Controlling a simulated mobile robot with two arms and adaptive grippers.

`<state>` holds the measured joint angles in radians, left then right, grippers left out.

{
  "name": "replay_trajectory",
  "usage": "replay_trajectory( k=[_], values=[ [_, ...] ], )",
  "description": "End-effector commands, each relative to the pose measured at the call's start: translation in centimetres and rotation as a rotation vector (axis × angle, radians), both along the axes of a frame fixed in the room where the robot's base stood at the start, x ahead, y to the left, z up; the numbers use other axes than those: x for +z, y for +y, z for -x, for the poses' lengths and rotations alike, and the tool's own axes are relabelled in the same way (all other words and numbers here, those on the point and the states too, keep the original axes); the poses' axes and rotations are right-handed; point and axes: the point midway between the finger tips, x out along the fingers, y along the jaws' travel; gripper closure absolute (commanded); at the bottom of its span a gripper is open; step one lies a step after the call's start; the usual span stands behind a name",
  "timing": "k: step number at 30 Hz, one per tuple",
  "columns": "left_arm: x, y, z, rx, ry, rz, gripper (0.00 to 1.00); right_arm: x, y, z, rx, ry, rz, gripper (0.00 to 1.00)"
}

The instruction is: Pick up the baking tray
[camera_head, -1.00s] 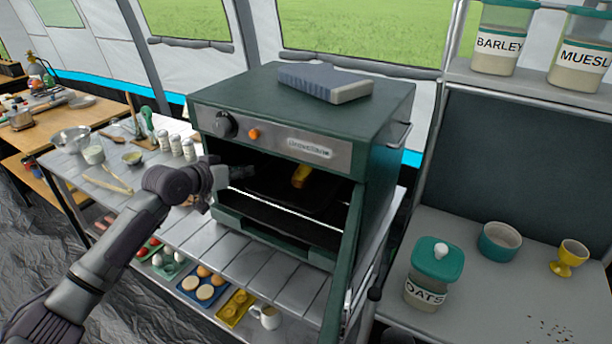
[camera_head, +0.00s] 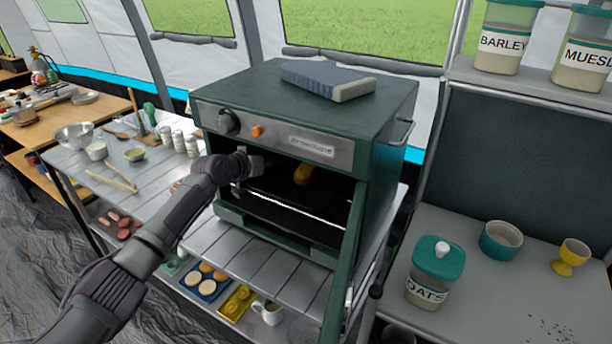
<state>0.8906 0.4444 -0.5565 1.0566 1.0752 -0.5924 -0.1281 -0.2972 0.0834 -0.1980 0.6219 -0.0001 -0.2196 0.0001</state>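The baking tray (camera_head: 282,187) looks like a dark, flat sheet inside the green oven (camera_head: 350,115). A yellow-brown piece of food (camera_head: 303,174) lies on it. Shadow and my arm hide much of the tray's left side. My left gripper (camera_head: 250,166) is at the upper left of the oven opening, near the tray's left side. I cannot tell whether it touches the tray, and its fingers are too small to tell if they are open or shut. My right gripper is not in view.
The oven door (camera_head: 347,262) stands open at the right, seen nearly edge-on. Slatted table space (camera_head: 250,252) in front of the oven is clear. An oats jar (camera_head: 435,272) stands on the right counter.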

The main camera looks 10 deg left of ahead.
Motion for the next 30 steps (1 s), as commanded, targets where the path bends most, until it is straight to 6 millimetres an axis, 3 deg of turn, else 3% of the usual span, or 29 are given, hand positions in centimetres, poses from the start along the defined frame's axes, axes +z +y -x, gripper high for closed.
replay_trajectory(
  k=[4, 7, 23, 30],
  values=[
    [0.0, 0.0, 0.0, 0.000, 0.000, 0.000, 0.84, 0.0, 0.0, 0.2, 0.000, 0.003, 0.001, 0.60],
    [0.0, 0.0, 0.0, 0.000, 0.000, 0.001, 0.99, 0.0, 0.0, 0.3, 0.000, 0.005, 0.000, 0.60],
    [0.2, 0.0, 0.0, 0.001, -0.002, 0.003, 1.00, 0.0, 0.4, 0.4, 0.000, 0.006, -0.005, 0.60],
    [1.6, 0.0, 0.0, 0.000, -0.004, 0.003, 1.00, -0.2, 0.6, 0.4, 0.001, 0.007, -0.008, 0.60]
  ],
)
